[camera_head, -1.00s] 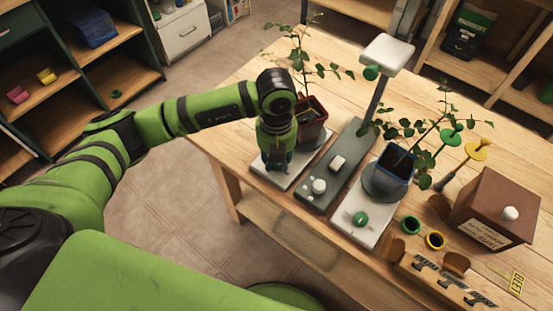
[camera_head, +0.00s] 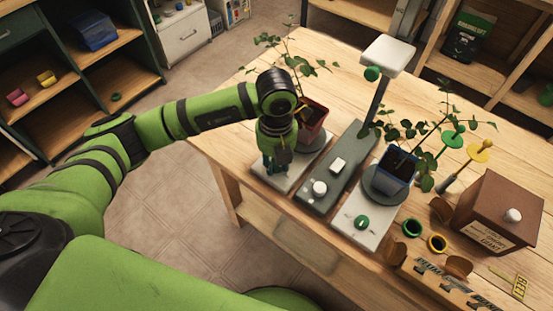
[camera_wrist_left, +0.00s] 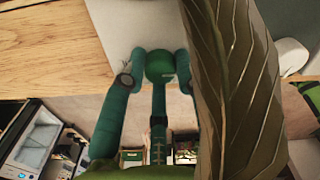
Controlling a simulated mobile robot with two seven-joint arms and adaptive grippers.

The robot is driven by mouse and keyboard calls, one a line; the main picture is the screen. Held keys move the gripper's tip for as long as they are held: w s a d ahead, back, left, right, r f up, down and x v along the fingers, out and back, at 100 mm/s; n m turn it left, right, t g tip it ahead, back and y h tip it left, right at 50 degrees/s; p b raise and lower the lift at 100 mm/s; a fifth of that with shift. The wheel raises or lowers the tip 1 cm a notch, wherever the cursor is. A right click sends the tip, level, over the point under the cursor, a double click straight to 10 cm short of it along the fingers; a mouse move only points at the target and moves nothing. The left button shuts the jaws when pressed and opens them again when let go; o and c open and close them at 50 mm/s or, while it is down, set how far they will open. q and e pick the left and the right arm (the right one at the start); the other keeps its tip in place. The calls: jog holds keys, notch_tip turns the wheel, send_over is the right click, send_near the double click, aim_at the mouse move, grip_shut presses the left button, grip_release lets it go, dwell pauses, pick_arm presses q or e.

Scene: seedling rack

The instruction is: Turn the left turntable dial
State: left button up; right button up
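The left turntable has a pale base (camera_head: 289,182) and a grey disc (camera_head: 316,141) that carries a red-brown pot (camera_head: 313,116) with a leafy plant (camera_head: 291,62). My left gripper (camera_head: 273,168) points down at the front of this base and hides the dial in the head view. In the left wrist view the round green dial (camera_wrist_left: 160,63) sits between the fingertips of my left gripper (camera_wrist_left: 160,74), which look closed in around it. A large leaf (camera_wrist_left: 236,90) close to the camera covers part of the right finger. My right gripper is not in view.
A grey-green control base (camera_head: 341,172) with a lamp post stands just right. Beyond it is the right turntable's pale base (camera_head: 346,228) with a green dial (camera_head: 362,222) and blue pot (camera_head: 397,166). A brown box (camera_head: 497,211) stands at the right.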

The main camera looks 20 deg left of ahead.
pick_arm(q)
jog(key=o, duration=0.3)
jog(key=shift+r, duration=0.1)
notch_tip(320, 180, up, 12)
dwell(0.5)
dwell(0.3)
